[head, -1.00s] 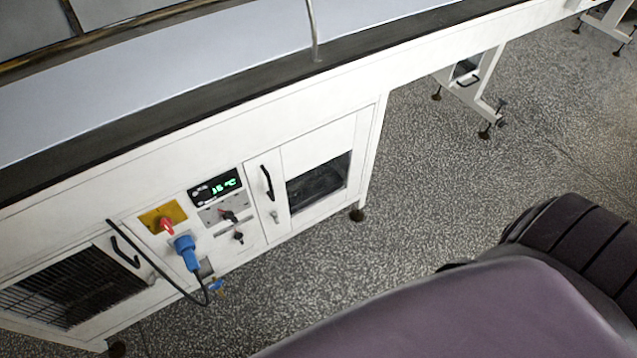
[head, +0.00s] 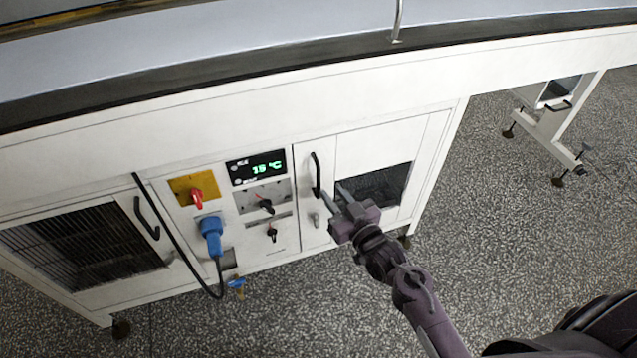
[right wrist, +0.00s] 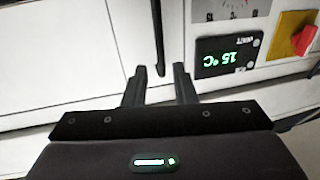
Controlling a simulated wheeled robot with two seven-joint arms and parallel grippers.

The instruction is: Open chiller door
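The white cabinet door (head: 375,140) with a dark window is shut. Its black vertical handle (head: 316,175) is near its left edge, right of the panel with the green "15 °C" display (head: 258,167). My right gripper (head: 333,192) is open in front of this door, its fingertips just right of and below the handle. In the right wrist view, which is upside down, the handle (right wrist: 158,38) lines up with the gap between the two parted fingers (right wrist: 159,76). The fingers are not closed on it; exact depth is hard to tell. My left gripper is out of view.
Left of the display are a red switch (head: 196,198), a blue plug (head: 211,236) with a hanging black cable, and a grilled door (head: 82,250) with its own black handle (head: 147,218). The conveyor edge (head: 230,90) overhangs above.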

